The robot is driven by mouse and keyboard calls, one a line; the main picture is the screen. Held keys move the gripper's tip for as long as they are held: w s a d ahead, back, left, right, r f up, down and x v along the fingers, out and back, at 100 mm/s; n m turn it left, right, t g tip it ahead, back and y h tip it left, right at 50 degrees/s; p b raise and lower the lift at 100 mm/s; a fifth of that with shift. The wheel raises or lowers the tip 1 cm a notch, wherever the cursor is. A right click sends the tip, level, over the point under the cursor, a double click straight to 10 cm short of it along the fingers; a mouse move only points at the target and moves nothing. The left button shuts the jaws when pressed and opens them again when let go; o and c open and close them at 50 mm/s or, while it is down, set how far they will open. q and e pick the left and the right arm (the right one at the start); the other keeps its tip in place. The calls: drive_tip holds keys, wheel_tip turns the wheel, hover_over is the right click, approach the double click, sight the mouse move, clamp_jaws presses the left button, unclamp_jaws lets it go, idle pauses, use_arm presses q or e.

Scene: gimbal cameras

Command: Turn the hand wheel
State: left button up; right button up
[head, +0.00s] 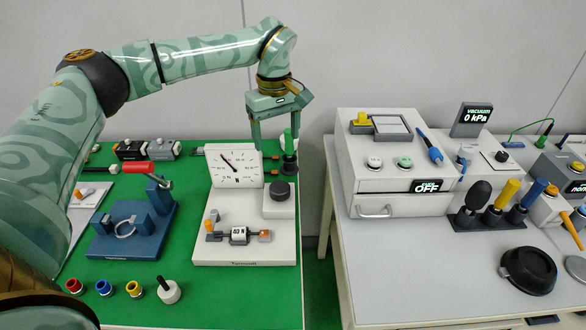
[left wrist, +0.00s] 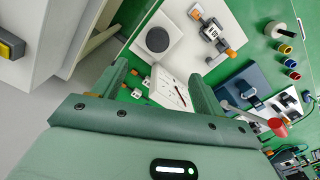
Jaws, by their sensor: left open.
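A dark round knob, which looks like the hand wheel (head: 281,190), sits on a block at the back right of a white tester. The tester (head: 228,248) has a dial face (head: 235,166) with a needle and a small cylinder marked in N on its base. In the left wrist view the dark knob (left wrist: 157,39) appears beyond the fingers, with the dial (left wrist: 170,88) nearer the gripper. My left gripper (head: 277,140) is open and points down, above and behind the knob, apart from it. In the left wrist view nothing is between its fingers (left wrist: 158,82).
A blue clamp fixture (head: 125,235) with a red lever is on the left. Coloured rings (head: 104,288) lie in front. A grey bench (head: 440,270) with a vacuum unit stands right, beyond a gap.

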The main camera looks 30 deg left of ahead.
use_arm(q)
drive_tip(key=b, duration=0.2)
hover_over(280, 187)
wheel_tip(280, 187, down, 6)
drive_tip(key=f, duration=0.1)
wheel_tip(280, 187, down, 9)
drive_tip(key=b, duration=0.3)
use_arm(e)
drive_tip(key=shift+g, duration=0.3)
drive_tip(key=s+f, duration=0.1)
drive_tip(key=f, duration=0.2)
drive_tip(key=s+f, duration=0.1)
drive_tip(key=f, duration=0.1)
drive_tip(key=shift+s+d, duration=0.15)
drive_tip(key=shift+s, duration=0.2)
use_arm(q)
drive_tip(key=c, duration=1)
use_arm(e)
drive_tip(key=shift+r, duration=0.1)
